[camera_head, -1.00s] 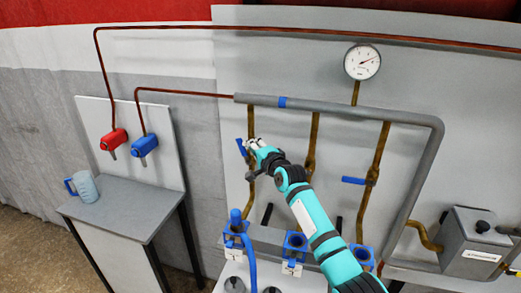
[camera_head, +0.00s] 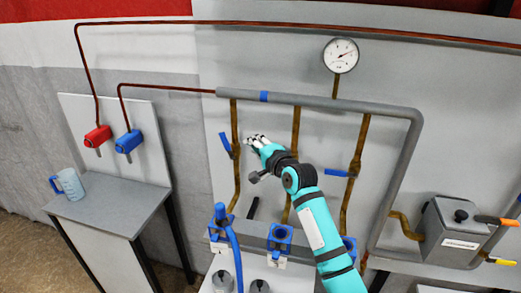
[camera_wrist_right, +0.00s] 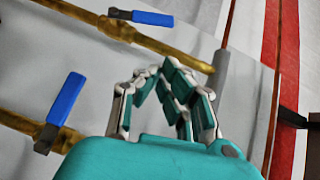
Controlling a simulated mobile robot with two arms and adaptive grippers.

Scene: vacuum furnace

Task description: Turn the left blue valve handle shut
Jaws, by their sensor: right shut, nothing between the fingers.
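The left blue valve handle (camera_head: 226,142) sits on the left brass pipe (camera_head: 236,185) in the head view. It slants at a small angle to the pipe, upper end to the left. It also shows at the top of the right wrist view (camera_wrist_right: 152,18). My right gripper (camera_head: 254,140) is shut and empty, just right of the left pipe, apart from the handle. Its fingers (camera_wrist_right: 165,85) show in the wrist view. The middle handle (camera_wrist_right: 66,98) stands across its pipe in the wrist view; my arm hides it in the head view. My left gripper is out of view.
The right blue handle (camera_head: 338,173) lies level across its pipe. A grey pipe (camera_head: 330,106) runs above, with a gauge (camera_head: 341,55) over it. Blue fittings (camera_head: 280,238) stand below. A side table (camera_head: 115,205) holds a mug (camera_head: 68,184) at left.

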